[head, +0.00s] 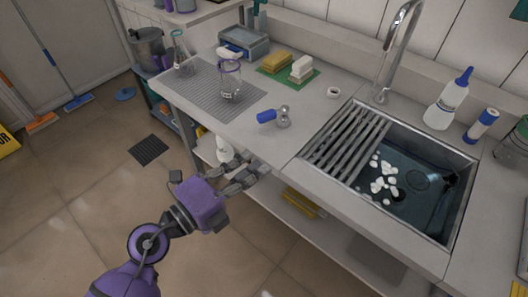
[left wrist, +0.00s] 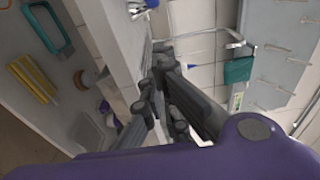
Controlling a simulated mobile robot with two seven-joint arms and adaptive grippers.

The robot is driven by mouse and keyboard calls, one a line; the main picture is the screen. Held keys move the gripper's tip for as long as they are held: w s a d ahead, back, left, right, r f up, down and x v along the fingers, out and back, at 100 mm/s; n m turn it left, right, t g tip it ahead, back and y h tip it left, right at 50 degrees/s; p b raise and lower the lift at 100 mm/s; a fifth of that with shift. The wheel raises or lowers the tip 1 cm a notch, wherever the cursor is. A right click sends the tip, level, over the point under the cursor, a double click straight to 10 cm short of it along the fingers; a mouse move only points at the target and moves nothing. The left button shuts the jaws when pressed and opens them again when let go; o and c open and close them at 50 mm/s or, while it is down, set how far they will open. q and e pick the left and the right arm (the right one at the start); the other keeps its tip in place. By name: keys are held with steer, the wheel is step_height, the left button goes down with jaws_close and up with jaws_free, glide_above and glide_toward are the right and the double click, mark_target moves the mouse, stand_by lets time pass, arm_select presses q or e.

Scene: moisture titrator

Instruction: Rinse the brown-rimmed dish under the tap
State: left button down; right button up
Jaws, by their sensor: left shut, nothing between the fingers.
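The tap (head: 398,45) is a tall curved chrome spout behind the sink (head: 452,222). I cannot make out a brown-rimmed dish for certain. A small pale round piece (head: 333,92) lies on the counter left of the tap, and its rim colour is too small to tell. My left gripper (head: 254,172) is shut and empty in front of the counter's front edge, below the worktop and well left of the sink. Its dark fingers also show in the left wrist view (left wrist: 160,68). My right gripper is in neither view.
A slatted rack (head: 346,140) covers the sink's left part; white pieces (head: 383,184) lie in the basin. A blue-handled metal item (head: 274,117) lies near the counter edge. A glass jar (head: 230,80) stands on a grey mat (head: 200,92). A white bottle (head: 446,102) stands right.

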mark_target(273, 116)
arm_select(q)
steer(key=x, duration=0.8)
steer(key=shift+d+r+p, duration=0.2)
steer(key=shift+d+p, duration=0.15)
steer(key=shift+d, duration=0.05)
steer(key=w, duration=0.1)
steer(key=w+a, duration=0.1)
steer(key=w, duration=0.1)
steer(key=shift+a+f+b, duration=0.15)
steer(key=shift+f+b, duration=0.05)
steer(key=shift+b, duration=0.15)
steer(key=shift+w+a+r, duration=0.1)
steer(key=shift+w+a, duration=0.2)
steer(key=shift+w+a+r+p, duration=0.2)
steer(key=shift+w+a+p, duration=0.25)
steer(key=shift+p, duration=0.15)
steer(key=shift+w+f, duration=0.1)
steer(key=shift+f, duration=0.05)
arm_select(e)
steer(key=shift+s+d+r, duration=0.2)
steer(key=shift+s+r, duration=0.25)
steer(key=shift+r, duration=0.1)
